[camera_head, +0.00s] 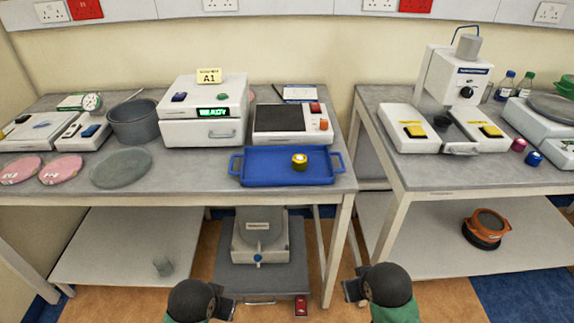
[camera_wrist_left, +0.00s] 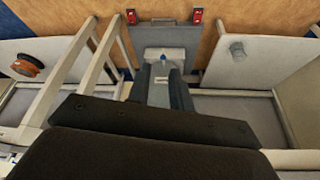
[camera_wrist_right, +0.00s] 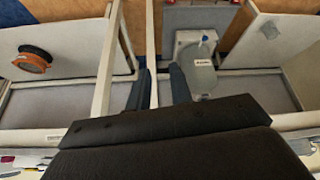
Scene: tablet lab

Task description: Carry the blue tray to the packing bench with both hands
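The blue tray (camera_head: 265,169) lies flat on the left bench (camera_head: 200,178), near its front right edge. It has a handle at each end, left (camera_head: 236,164) and right (camera_head: 337,161). A small round yellow-topped piece (camera_head: 299,162) stands in the tray, right of its middle. My left gripper (camera_head: 226,302) and right gripper (camera_head: 350,290) are both low in front of the bench, well short of the tray. In the wrist views, the left fingers (camera_wrist_left: 166,88) and right fingers (camera_wrist_right: 160,88) are apart with nothing held. No label shows which bench is the packing bench.
Behind the tray stand a dark-topped device (camera_head: 284,120) and a white machine with a green display (camera_head: 203,118). A gap separates the left bench from the right bench (camera_head: 420,175), which holds a white instrument (camera_head: 452,80). A grey device (camera_head: 260,238) stands below the left bench.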

